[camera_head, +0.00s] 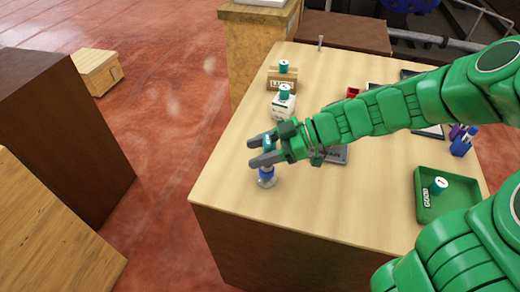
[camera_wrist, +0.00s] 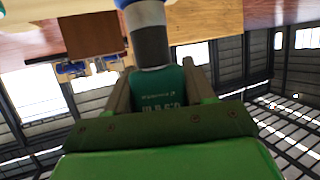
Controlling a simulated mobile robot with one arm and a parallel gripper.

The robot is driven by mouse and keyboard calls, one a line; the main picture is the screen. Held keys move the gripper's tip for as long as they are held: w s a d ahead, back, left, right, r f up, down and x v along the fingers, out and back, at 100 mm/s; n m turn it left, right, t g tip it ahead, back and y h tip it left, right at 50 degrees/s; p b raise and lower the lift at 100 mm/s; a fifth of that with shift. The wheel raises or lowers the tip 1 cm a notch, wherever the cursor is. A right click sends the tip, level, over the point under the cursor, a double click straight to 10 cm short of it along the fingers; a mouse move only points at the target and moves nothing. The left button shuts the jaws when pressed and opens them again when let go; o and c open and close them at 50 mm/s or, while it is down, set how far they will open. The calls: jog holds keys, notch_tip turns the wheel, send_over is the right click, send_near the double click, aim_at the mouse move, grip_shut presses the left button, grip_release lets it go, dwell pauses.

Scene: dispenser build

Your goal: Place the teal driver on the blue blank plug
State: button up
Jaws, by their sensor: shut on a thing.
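My gripper (camera_head: 256,152) is shut on the teal driver (camera_head: 268,143) above the near left part of the table. In the wrist view, the teal driver (camera_wrist: 158,92) sits between the two fingers, with its grey shaft pointing away from my gripper. The blue blank plug (camera_head: 266,172) stands on the table directly below my gripper. A white and blue piece (camera_wrist: 143,14) shows at the shaft's far end in the wrist view. I cannot tell whether the shaft touches the plug, as the fingers partly hide the driver in the head view.
A white box with a teal top (camera_head: 283,104) and a wooden block (camera_head: 283,80) stand behind my gripper. A green tray (camera_head: 455,205) holding a white-topped piece is at the right. A dark plate (camera_head: 336,155) lies beside my arm. The table's front edge is close to the plug.

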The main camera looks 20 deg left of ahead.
jog(key=shift+f, duration=0.15)
jog(key=o, duration=1.1)
jog(key=shift+o, duration=0.2)
jog(key=v, duration=1.2)
jog(key=shift+r, duration=0.25)
jog(key=shift+s, duration=0.15)
